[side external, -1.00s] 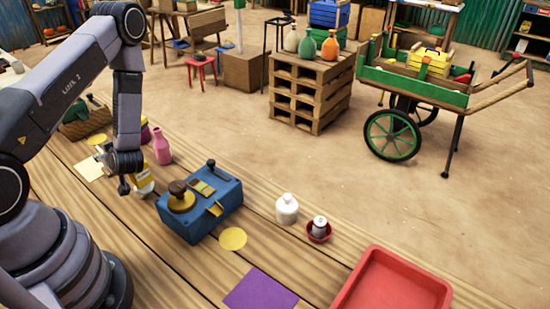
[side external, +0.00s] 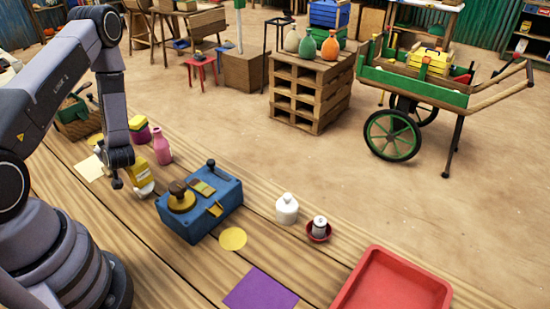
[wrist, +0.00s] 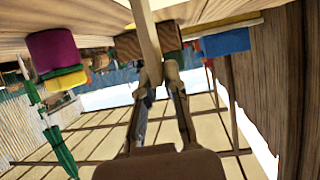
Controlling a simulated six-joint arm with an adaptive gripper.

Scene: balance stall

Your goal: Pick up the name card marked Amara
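My gripper (wrist: 159,78) shows in the wrist view with its fingers drawn together on a thin pale strip (wrist: 146,32), which runs from between the fingertips to the top edge. It looks like a card seen edge-on, but no writing shows. I cannot read the name Amara on anything.
A purple and yellow tub (side external: 139,131) and a pink bottle (side external: 162,146) stand behind my gripper. A blue box (side external: 200,208), white bottle (side external: 287,209) and red tray (side external: 392,284) are to the right.

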